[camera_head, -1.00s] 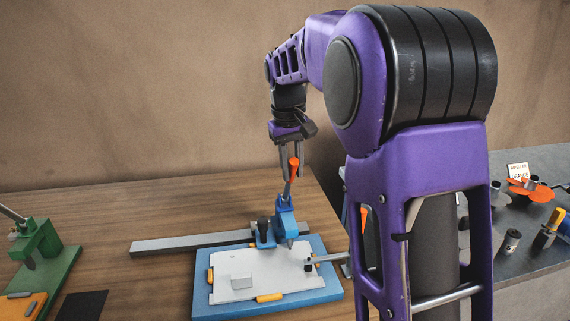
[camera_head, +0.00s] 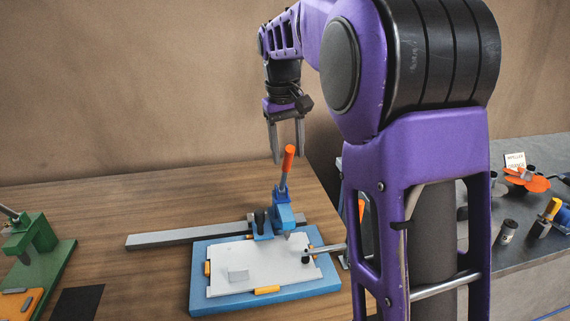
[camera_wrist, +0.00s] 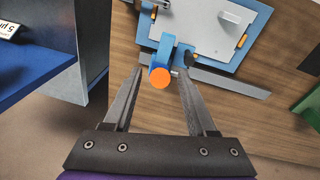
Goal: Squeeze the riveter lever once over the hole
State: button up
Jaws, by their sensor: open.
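The blue riveter (camera_head: 283,214) stands at the back edge of a blue fixture base (camera_head: 204,303). Its lever, with an orange grip (camera_head: 288,158), points up and leans slightly right. A white plate (camera_head: 262,271) lies on the base; I cannot make out the hole under the riveter. In the wrist view the orange lever end (camera_wrist: 160,78) shows just beyond and between the two open fingertips (camera_wrist: 162,72), apart from both fingers.
A grey rail (camera_head: 180,237) runs along the table behind the base. A green press (camera_head: 40,245) stands at the left with a black pad (camera_head: 80,303) near it. A grey bench with orange and black parts (camera_head: 528,183) is at the right.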

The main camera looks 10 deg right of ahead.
jog(key=shift+s+a+r, duration=0.1)
jog(key=shift+a+r, duration=0.05)
jog(key=shift+r, duration=0.95)
jog(key=shift+s+a+r, duration=0.1)
jog(key=shift+r, duration=1)
